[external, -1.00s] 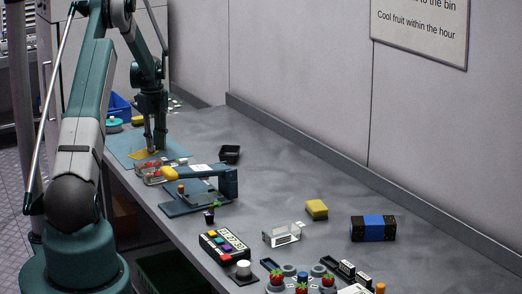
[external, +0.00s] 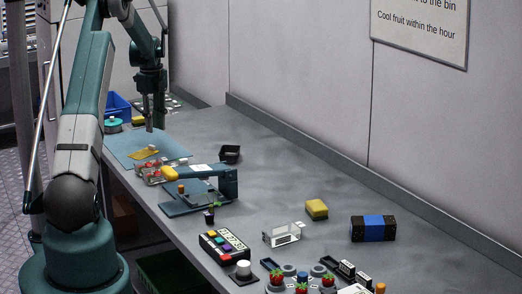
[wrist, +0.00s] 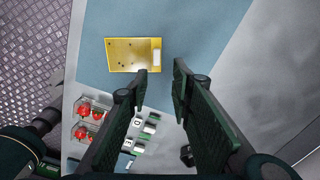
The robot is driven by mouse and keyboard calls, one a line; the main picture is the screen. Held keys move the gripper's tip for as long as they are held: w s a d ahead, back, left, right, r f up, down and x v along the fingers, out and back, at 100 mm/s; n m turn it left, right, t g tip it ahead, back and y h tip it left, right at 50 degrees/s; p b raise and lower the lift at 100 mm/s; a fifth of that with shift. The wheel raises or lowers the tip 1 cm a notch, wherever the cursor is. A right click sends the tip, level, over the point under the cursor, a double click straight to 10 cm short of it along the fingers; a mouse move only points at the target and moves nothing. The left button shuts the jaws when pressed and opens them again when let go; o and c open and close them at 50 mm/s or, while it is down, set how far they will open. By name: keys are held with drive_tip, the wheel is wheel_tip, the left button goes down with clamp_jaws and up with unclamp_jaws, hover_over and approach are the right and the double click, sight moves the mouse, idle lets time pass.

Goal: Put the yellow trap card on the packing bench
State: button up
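The yellow trap card (external: 144,153) lies flat on a blue mat (external: 122,142) at the far left part of the grey bench (external: 265,190). In the wrist view the card (wrist: 128,55) shows dark specks and a white patch at its right end. My gripper (external: 154,124) hangs above the mat, a little beyond and to the right of the card in the external view. In the wrist view its two fingers (wrist: 160,82) are apart with nothing between them, and the card lies beyond the left fingertip, not touching it.
Clear punnets of red berries (wrist: 90,118) and small labelled blocks (wrist: 142,132) lie near the card. A blue sealer-like device with a yellow handle (external: 205,188) and a small black tray (external: 230,153) stand close by. Bare bench lies toward the wall.

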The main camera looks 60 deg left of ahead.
drive_tip(key=shift+r, duration=2.2)
